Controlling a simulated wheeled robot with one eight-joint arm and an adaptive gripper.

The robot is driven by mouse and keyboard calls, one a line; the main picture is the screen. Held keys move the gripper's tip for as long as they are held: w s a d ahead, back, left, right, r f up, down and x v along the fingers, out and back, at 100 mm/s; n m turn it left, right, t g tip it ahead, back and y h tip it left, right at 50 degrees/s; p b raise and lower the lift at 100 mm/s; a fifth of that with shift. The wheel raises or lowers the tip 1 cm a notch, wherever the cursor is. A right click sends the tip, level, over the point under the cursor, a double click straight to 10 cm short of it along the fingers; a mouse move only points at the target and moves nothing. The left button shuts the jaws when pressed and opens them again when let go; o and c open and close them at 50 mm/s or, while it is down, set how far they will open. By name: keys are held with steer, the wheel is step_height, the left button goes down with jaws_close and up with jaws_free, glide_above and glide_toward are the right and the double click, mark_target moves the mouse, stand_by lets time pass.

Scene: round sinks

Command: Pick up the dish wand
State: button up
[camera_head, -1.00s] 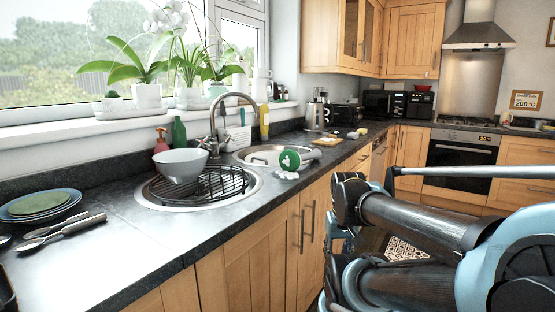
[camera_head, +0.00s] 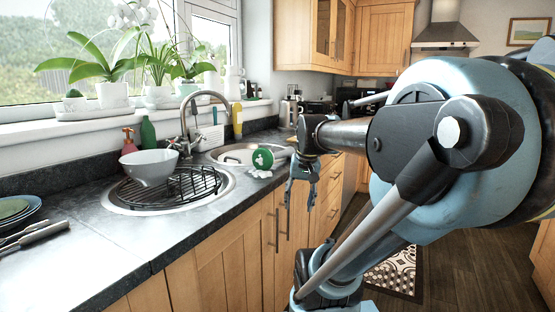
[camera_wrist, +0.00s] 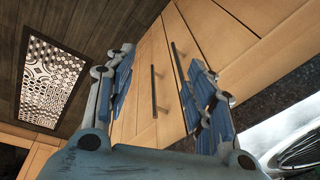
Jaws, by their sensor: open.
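A green and white object with a round green face (camera_head: 263,158), which looks like the dish wand, lies on the counter by the front rim of the far sink. Its far end reaches right toward my arm, and its exact shape is hard to tell. My gripper (camera_head: 301,196) hangs with fingers down, right of this object and in front of the cabinet doors. In the wrist view my gripper (camera_wrist: 165,85) is open, its blue-padded fingers wide apart with nothing between them. The green and white object cannot be made out in the wrist view.
The near round sink (camera_head: 222,194) holds a black rack (camera_head: 195,184) and a grey bowl (camera_head: 149,166). The far sink (camera_head: 228,154) lies behind. Cabinet handles (camera_head: 277,230) stand out below the counter edge. A patterned rug (camera_wrist: 52,82) lies on the floor.

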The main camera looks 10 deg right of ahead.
steer(key=w+d+r+m+y, duration=0.1)
steer(key=w+d+r+m, duration=0.15)
steer(key=w+r, duration=1.1)
steer(key=m+y, duration=0.1)
steer(key=m, duration=0.3)
glide_toward(284, 152)
steer(key=shift+t, duration=0.4)
steer(key=shift+x, duration=5.05)
steer(key=shift+s, duration=0.1)
steer(key=shift+c, duration=0.4)
jaws_close()
